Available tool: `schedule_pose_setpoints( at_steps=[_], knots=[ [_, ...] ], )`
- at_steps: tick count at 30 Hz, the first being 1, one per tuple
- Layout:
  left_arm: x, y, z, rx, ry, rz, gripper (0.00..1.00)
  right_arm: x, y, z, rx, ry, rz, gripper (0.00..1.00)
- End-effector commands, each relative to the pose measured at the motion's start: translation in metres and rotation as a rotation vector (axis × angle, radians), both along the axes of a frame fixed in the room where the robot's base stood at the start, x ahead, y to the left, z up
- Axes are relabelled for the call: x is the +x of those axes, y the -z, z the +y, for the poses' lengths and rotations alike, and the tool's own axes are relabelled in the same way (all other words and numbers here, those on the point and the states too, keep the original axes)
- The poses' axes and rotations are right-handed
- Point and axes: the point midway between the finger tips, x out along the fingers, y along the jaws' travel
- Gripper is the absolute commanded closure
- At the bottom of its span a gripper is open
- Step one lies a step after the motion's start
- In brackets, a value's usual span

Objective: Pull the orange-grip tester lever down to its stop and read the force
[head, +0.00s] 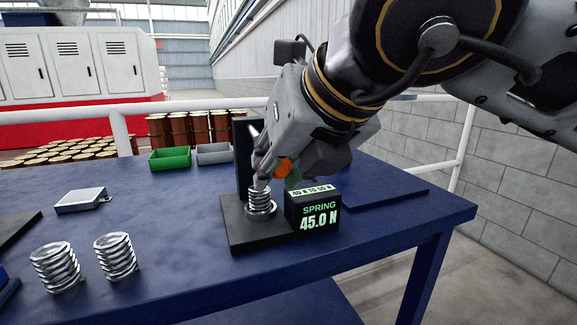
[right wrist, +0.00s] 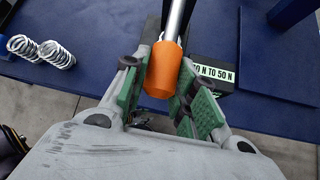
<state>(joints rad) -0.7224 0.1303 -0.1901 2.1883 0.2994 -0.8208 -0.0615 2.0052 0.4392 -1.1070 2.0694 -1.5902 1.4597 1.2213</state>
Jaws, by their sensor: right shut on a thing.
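The spring tester (head: 236,228) has a dark base plate and an upright post on the blue table. A coil spring (head: 260,201) stands upright on its base. The display (head: 318,218) reads "SPRING 45.0 N" in green and white, and a label above it reads "40 N TO 50 N". My right gripper (head: 272,166) is shut on the lever's orange grip (head: 284,168), low above the spring and display. In the right wrist view the orange grip (right wrist: 164,70) sits between the green finger pads, on a silver lever rod (right wrist: 178,20). My left gripper is not in view.
Two loose springs (head: 56,267) (head: 116,256) stand at the table's front left. A small grey device (head: 81,200) lies behind them. A green bin (head: 170,158) and a grey bin (head: 214,153) stand at the back. A flat blue panel (head: 385,190) lies right of the tester.

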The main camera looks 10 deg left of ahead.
Motion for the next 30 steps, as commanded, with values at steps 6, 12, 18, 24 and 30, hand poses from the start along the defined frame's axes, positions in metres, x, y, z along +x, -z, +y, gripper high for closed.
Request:
schedule_pose_setpoints(
  at_steps=[6, 12, 18, 24, 30],
  knots=[
    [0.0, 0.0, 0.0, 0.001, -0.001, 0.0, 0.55, -0.001, 0.005, 0.0, -0.01, -0.002, 0.006, 0.62],
    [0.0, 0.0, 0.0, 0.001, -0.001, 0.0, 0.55, -0.001, 0.003, 0.0, -0.006, -0.001, 0.004, 0.5],
    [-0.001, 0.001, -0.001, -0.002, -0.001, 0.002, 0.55, -0.001, 0.002, 0.0, -0.005, -0.001, 0.003, 0.5],
    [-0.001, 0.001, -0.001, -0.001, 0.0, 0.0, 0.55, -0.003, -0.003, -0.003, -0.003, 0.0, 0.002, 0.5],
    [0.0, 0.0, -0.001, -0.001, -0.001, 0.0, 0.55, -0.013, -0.016, -0.012, -0.003, -0.001, 0.001, 0.5]
  ],
)
